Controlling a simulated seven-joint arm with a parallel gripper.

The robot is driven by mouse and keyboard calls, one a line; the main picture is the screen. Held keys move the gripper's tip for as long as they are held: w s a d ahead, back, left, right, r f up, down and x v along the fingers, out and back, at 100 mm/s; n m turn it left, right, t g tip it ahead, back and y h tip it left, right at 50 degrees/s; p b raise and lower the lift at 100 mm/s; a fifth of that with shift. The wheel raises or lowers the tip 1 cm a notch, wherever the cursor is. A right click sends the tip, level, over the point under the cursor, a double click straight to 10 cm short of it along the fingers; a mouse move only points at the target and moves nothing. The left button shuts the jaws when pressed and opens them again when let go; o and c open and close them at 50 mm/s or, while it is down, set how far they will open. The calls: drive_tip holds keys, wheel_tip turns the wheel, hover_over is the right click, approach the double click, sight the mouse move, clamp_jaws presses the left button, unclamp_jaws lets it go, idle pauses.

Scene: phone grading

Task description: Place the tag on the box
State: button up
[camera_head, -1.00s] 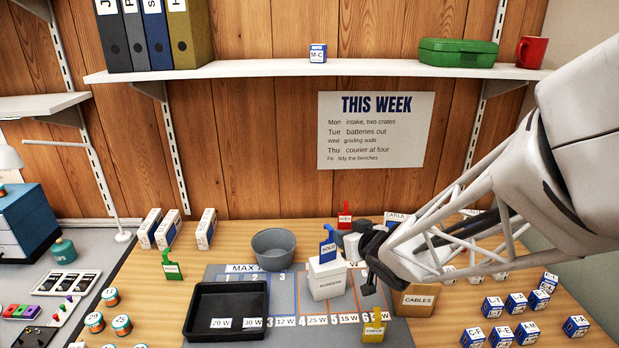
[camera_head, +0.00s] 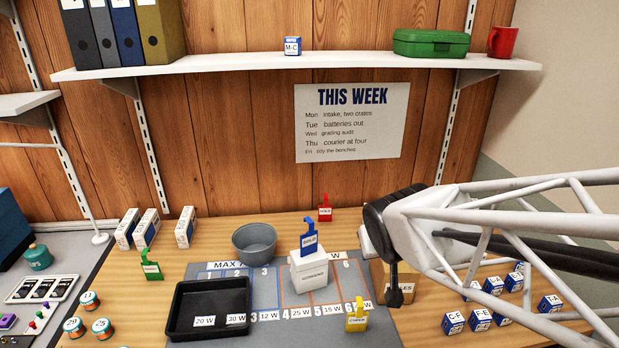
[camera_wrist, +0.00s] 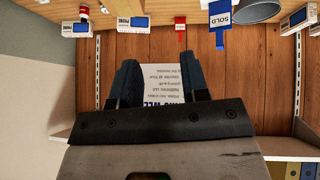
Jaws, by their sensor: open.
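The blue SOLD tag (camera_head: 308,240) stands upright on top of the white box (camera_head: 312,277), touching its lid, on the grey mat. The same tag shows upside down at the top of the wrist view (camera_wrist: 220,20). My gripper (camera_wrist: 157,80) is open, with nothing between its dark fingers. In the head view it is right of the box and apart from box and tag, with one dark finger pointing down. A red tag (camera_head: 325,209) stands behind the box, a yellow CHECK tag (camera_head: 356,316) in front right, and a green tag (camera_head: 151,267) at left.
A black tray (camera_head: 182,333) and a grey bowl (camera_head: 262,240) stand left of the box. A brown carton (camera_head: 378,275) is partly hidden behind my gripper. Several small blue-and-white boxes (camera_head: 480,318) stand at right. The shelf (camera_head: 290,68) runs above.

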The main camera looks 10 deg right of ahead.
drive_tip(key=s+a+r+g+y, duration=0.1)
drive_tip(key=s+g, duration=0.3)
drive_tip(key=s, duration=1)
drive_tip(key=shift+a+r+m+g, duration=0.3)
drive_tip(key=shift+a+r+g, duration=0.15)
drive_tip(key=shift+r, duration=0.25)
